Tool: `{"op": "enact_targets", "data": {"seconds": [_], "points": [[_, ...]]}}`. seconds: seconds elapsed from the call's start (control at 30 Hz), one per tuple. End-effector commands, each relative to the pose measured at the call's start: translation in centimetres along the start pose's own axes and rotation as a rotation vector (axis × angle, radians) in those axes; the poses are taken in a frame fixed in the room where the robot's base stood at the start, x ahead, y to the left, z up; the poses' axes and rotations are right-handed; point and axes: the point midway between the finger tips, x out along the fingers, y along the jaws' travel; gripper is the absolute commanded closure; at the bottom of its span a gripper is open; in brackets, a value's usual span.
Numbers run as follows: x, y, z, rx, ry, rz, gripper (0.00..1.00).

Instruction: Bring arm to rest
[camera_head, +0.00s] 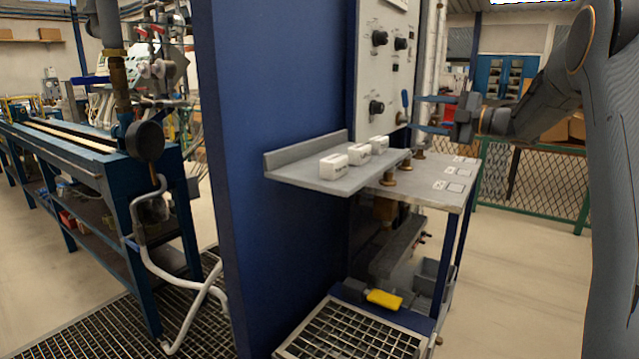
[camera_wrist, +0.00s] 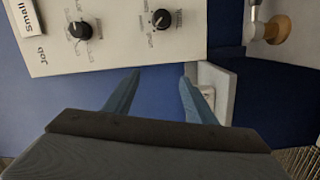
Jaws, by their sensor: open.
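My gripper (camera_head: 432,114) is at the right of the head view, at the end of my arm, in front of the test bench's control panel (camera_head: 376,75). Its two blue fingers are apart with nothing between them. In the wrist view my gripper (camera_wrist: 152,84) shows the same two fingers spread, over the blue bench wall (camera_wrist: 150,75). The light panel with black knobs (camera_wrist: 110,35) fills the top left there. I cannot tell how close the fingertips are to the panel.
A grey shelf (camera_head: 300,178) holds small white meters (camera_head: 333,166) below and left of my gripper. A worktable (camera_head: 425,178) stands beneath it. A yellow object (camera_head: 384,299) lies low near a grate (camera_head: 350,332). A green mesh fence (camera_head: 540,180) stands behind at right, past open floor.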

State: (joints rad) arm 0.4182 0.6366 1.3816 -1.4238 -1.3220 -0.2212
Motion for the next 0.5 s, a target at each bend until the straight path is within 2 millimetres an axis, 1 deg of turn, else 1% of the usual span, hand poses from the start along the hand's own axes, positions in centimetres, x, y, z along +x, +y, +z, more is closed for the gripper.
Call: {"op": "enact_targets", "data": {"seconds": [0.23, 0.33, 0.47, 0.5], "points": [[1.2, 1.1, 0.4, 0.114, -0.17, 0.056, 0.49], [1.4, 1.1, 0.6, 0.186, -0.267, 0.08, 0.49], [0.9, 0.2, 0.7, 0.323, -0.436, 0.107, 0.49], [0.5, -0.5, 0.6, 0.381, -0.502, 0.114, 0.49]]}}
